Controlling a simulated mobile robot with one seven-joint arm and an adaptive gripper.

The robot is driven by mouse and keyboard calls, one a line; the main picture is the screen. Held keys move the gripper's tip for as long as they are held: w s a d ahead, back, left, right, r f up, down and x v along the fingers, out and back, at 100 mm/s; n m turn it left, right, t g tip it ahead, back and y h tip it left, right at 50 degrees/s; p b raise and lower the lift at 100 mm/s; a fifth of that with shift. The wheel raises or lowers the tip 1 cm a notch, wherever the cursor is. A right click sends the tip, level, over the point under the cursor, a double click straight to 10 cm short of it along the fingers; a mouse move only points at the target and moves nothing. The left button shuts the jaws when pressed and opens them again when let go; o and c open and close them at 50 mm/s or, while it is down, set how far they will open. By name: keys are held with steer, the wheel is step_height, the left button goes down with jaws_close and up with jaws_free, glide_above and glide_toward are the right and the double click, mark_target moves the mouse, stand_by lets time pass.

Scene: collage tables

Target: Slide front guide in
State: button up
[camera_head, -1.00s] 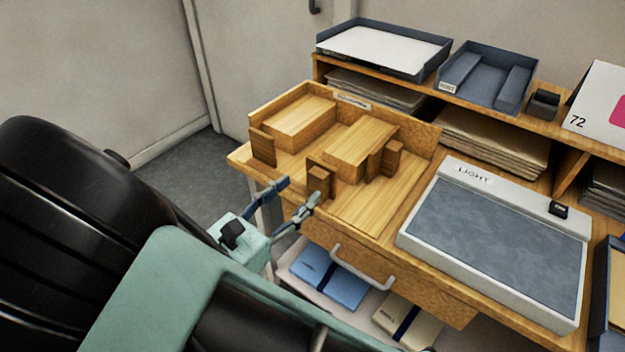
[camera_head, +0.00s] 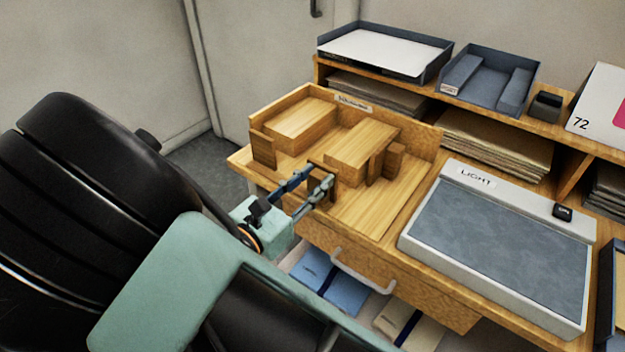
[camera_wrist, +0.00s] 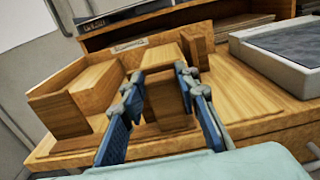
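The front guide (camera_head: 324,172) is a small brown wooden plate with a knob, at the front of a wooden jig tray (camera_head: 374,222). A light wooden block (camera_head: 361,146) stands just behind it. My gripper (camera_head: 318,179) is at the front guide, with its blue-grey fingers apart on either side of the knob. In the wrist view the gripper (camera_wrist: 160,75) shows a wide gap between the fingers, with the knob (camera_wrist: 168,103) between them. I cannot tell whether either finger touches it. The fingers partly hide the guide in the head view.
A second block (camera_head: 303,124) and a brown plate (camera_head: 263,149) are at the tray's left. Another knobbed guide (camera_head: 390,160) is at the block's right. A light panel (camera_head: 490,250) lies right of the tray. A drawer handle (camera_head: 362,274) is below the front edge.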

mark_target(323, 171)
jaws_close()
steer(key=shift+p+x, duration=0.45)
steer(key=shift+x, duration=1.95)
steer(key=shift+r, duration=0.1)
steer(key=o, duration=0.9)
jaws_free()
steer(key=shift+w+d, duration=0.1)
steer(key=shift+d, duration=0.05)
steer(key=shift+c, duration=0.2)
steer(key=shift+o, duration=0.2)
steer(key=v, duration=1.2)
